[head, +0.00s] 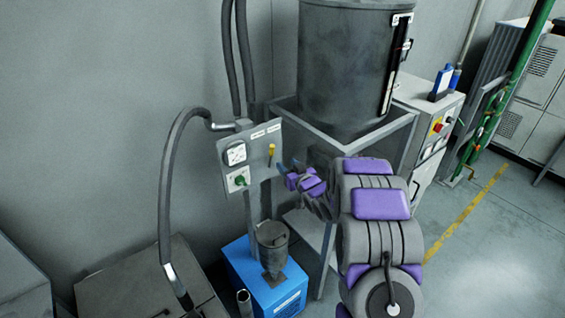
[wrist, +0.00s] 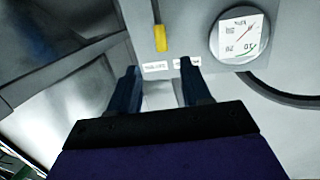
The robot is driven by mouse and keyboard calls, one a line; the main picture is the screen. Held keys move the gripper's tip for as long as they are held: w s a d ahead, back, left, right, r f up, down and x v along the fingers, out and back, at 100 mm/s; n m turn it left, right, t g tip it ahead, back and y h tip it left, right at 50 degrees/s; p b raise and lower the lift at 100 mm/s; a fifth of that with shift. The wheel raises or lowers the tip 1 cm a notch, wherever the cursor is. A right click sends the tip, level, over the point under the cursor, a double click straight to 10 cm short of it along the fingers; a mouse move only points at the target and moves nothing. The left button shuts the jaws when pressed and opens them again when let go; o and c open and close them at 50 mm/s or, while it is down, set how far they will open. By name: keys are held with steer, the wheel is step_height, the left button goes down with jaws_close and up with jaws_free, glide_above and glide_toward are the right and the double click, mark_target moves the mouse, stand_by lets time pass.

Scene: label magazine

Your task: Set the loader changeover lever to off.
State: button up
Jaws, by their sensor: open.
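A grey control panel (head: 262,165) carries a yellow lever (head: 271,154), which hangs below two small white labels at the panel's top edge. In the wrist view the yellow lever (wrist: 160,38) appears beyond the fingertips, with the labels (wrist: 187,62) close to them; their text is too small to read. My gripper (head: 288,168) is just right of the panel, facing it. In the wrist view my gripper (wrist: 158,68) is open, its dark fingers apart with nothing between them. The lever appears clear of both fingers.
A round gauge (head: 235,154) and a green knob (head: 239,181) sit left of the lever; the gauge (wrist: 240,36) also shows in the wrist view. A large grey drum (head: 345,70) on a frame stands behind my arm. A blue box (head: 240,270) stands below the panel.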

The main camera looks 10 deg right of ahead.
steer(key=shift+v, duration=2.65)
steer(key=s+a+f+m+g+h+b, duration=0.1)
steer(key=s+a+g+b, duration=0.3)
steer(key=s, duration=2.2)
steer(key=s+a+f+m+g+h+b, duration=0.1)
steer(key=s+a+f+g+b, duration=0.3)
steer(key=s, duration=2.3)
steer(key=g+h+b, duration=0.1)
steer(key=g+b, duration=0.5)
steer(key=g, duration=0.3)
steer(key=shift+s+f+g+h+b, duration=0.25)
steer(key=shift+f+g+h+b, duration=0.05)
steer(key=shift+g+b, duration=0.1)
